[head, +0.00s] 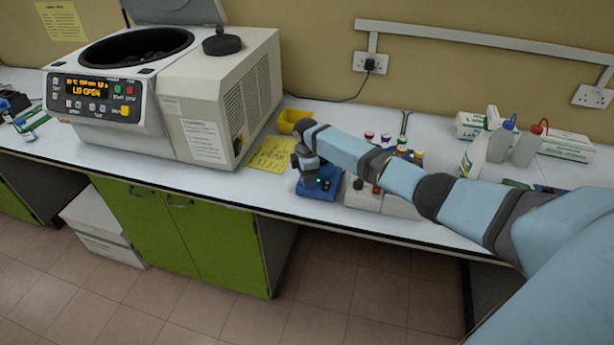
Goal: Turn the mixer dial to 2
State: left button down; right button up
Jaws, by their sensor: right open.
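A small blue device (322,190), which looks like the mixer, sits near the front edge of the bench. A small green light shows on its front. My right arm reaches in from the right, and its right gripper (309,178) points down at the device, over its left and middle part. The gripper is open. I cannot tell whether its fingers touch the device. The dial and its marks are hidden or too small to make out. My left gripper is not in view.
A large centrifuge (205,130) with a raised lid and a lit display stands to the left. A yellow sheet (271,154) and a yellow tray (291,120) lie behind the device. Capped vials (386,139) stand behind my arm. Wash bottles (501,141) and boxes (566,146) are at the right.

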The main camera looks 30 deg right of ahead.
notch_tip(320, 180, up, 14)
jog(key=b, duration=0.1)
jog(key=shift+f, duration=0.25)
jog(key=shift+f, duration=0.1)
jog(key=s+a+f+m+t+y, duration=0.1)
jog(key=s+a+f+m+t, duration=0.15)
jog(key=s+a+f, duration=0.75)
jog(key=s+a+f+m+t+y, duration=0.1)
jog(key=s+a+f+t+y, duration=0.15)
jog(key=s+a+f, duration=0.6)
jog(key=s+a+m+t, duration=0.2)
jog(key=s+m+t, duration=0.1)
jog(key=s, duration=0.6)
jog(key=s+a+f+m+t+p, duration=0.1)
jog(key=s+a+m+t, duration=0.2)
jog(key=s, duration=0.7)
jog(key=shift+s+m, duration=0.25)
jog(key=shift+m, duration=0.5)
